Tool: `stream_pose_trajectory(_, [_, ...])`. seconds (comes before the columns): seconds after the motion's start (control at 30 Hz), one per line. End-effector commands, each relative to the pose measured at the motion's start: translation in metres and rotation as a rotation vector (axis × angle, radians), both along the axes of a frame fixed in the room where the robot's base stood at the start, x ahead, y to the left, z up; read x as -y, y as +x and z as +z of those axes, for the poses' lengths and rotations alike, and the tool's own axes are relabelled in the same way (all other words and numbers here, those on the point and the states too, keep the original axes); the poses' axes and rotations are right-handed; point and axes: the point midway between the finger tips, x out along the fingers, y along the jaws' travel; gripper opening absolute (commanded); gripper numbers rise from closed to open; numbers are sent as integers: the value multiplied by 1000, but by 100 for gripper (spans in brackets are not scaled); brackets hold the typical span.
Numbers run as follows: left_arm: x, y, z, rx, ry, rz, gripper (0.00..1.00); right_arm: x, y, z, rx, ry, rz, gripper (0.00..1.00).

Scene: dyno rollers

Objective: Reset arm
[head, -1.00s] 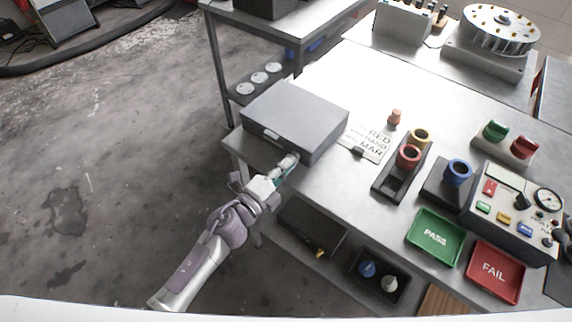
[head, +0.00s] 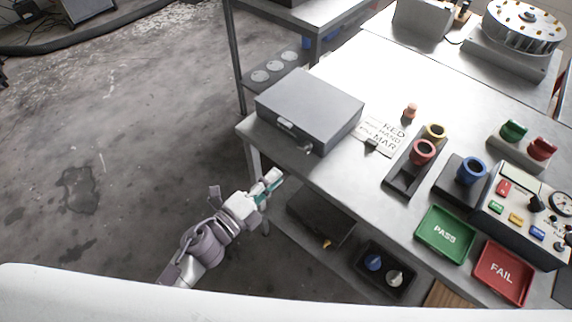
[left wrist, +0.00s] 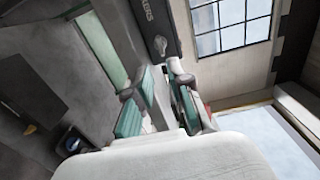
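My left gripper (head: 272,186) hangs in the air off the near-left edge of the workbench, below and in front of a closed grey case (head: 311,106). In the left wrist view its two green-padded fingers (left wrist: 160,98) stand apart with a gap between them and nothing held. The gripper is clear of the case and the bench in the head view. The case's front latch (head: 286,127) faces the arm. My right gripper is not in view.
A lower shelf carries a dark tray (head: 383,273). The floor at left is open.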

Motion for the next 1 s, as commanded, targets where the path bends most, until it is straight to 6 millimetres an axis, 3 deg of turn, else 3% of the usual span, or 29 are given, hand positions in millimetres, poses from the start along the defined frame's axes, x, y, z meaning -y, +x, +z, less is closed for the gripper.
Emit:
stream_pose_trajectory(0.23, [-13,-18,0,-1,1,0,20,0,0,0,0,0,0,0])
stream_pose_trajectory(0.8, [-14,-18,-1,-3,-1,1,20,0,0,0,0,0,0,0])
stream_pose_trajectory(0.9, [-19,-16,-17,-52,-21,26,20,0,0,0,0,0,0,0])
stream_pose_trajectory(0.97, [-27,-13,-39,-118,-47,61,20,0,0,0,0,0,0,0])
stream_pose_trajectory(1.0, [-35,-12,-59,-182,-73,96,20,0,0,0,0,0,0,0])
